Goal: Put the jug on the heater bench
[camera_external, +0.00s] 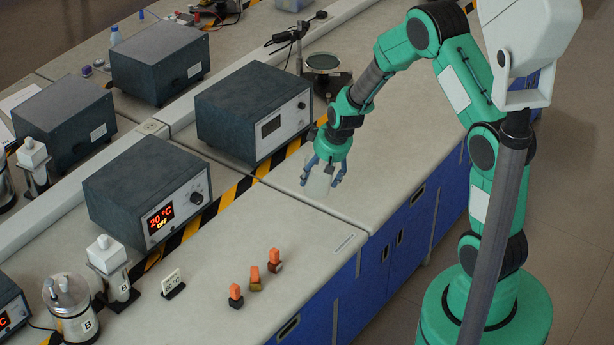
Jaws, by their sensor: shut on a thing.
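My gripper (322,178) hangs over the bench to the right of the middle, pointing down. Its blue fingers are shut on a pale, see-through vessel (318,186), which looks like the jug. Its outline is faint against the pale worktop, and I cannot tell whether it touches the surface. The heater bench (225,262) appears to be the pale worktop at the front left. A dark heater box (135,185) stands there, its display reading 20 °C OFF.
Another dark box (255,112) is behind my gripper. Striped tape runs along the bench.

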